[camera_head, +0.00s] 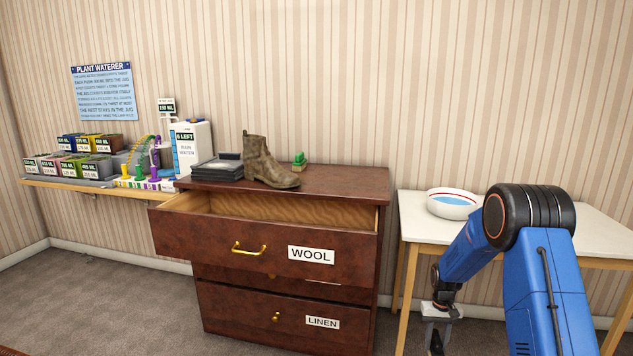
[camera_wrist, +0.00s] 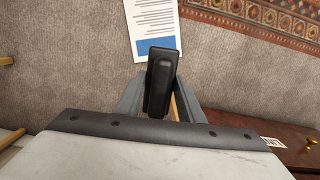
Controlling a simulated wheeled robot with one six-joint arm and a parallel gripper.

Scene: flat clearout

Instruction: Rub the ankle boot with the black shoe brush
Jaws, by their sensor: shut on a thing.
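The brown ankle boot (camera_head: 265,163) stands upright on top of the dark wood dresser (camera_head: 340,180), toe pointing right. My gripper (camera_head: 438,328) hangs low, to the right of the dresser and in front of the white table, well apart from the boot. In the wrist view it is shut on a black, rounded oblong thing (camera_wrist: 160,82), which looks like the black shoe brush. Its bristles are not visible. In the head view only a small dark part of it shows below the jaws.
The top drawer (camera_head: 265,247), labelled WOOL, is pulled open. Dark flat trays (camera_head: 217,170) and a small green thing (camera_head: 299,160) flank the boot. A bowl (camera_head: 453,205) sits on the table (camera_head: 585,222). A sheet of paper (camera_wrist: 152,25) lies on the carpet.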

